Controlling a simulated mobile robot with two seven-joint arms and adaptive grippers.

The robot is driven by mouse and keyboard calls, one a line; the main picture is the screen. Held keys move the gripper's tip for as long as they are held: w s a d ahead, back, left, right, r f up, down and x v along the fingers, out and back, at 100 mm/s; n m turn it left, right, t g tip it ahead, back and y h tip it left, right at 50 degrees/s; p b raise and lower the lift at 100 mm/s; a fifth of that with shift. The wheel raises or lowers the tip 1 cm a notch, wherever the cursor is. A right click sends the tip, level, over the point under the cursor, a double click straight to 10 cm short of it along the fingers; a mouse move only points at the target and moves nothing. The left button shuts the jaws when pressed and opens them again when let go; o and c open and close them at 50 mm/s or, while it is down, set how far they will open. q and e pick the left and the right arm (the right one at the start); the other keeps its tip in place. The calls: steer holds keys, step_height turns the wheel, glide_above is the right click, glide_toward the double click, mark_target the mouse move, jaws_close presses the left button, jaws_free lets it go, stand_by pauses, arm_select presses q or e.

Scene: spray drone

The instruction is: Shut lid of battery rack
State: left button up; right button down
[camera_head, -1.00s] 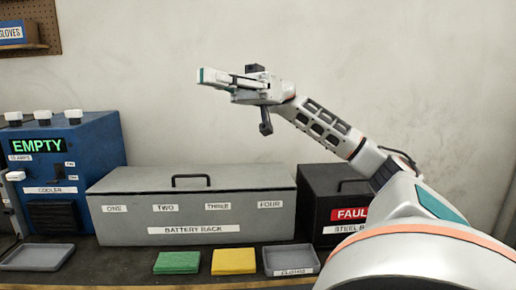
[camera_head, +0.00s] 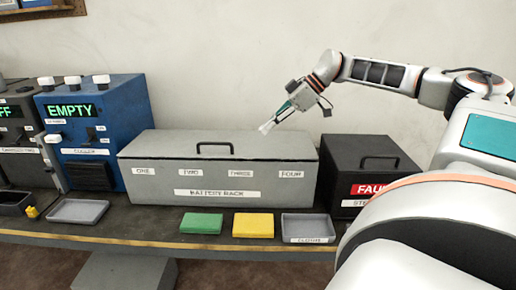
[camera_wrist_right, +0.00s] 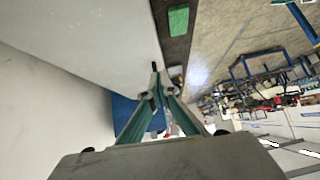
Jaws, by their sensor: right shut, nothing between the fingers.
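The battery rack (camera_head: 221,180) is a long grey box at the middle of the bench, labelled ONE to FOUR on its front. Its grey lid (camera_head: 160,146) lies down flat across the top, with a black handle (camera_head: 216,146) near the middle. My right gripper (camera_head: 265,127) is shut and empty, with its tips pointing down and left over the back right part of the lid. I cannot tell whether the tips touch the lid. In the right wrist view the shut fingers (camera_wrist_right: 155,72) show in front of a grey surface. My left gripper is not in view.
A black box (camera_head: 345,150) with a red label and handle stands right of the rack. A blue cooler unit (camera_head: 120,115) reading EMPTY stands left.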

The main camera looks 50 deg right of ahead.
mark_target(247, 157)
steer(key=b+x, duration=0.1)
steer(key=x, duration=0.3)
steer(key=shift+f, duration=0.15)
step_height(247, 157, down, 3)
steer(key=shift+a+r, duration=0.1)
steer(key=shift+f, duration=0.45)
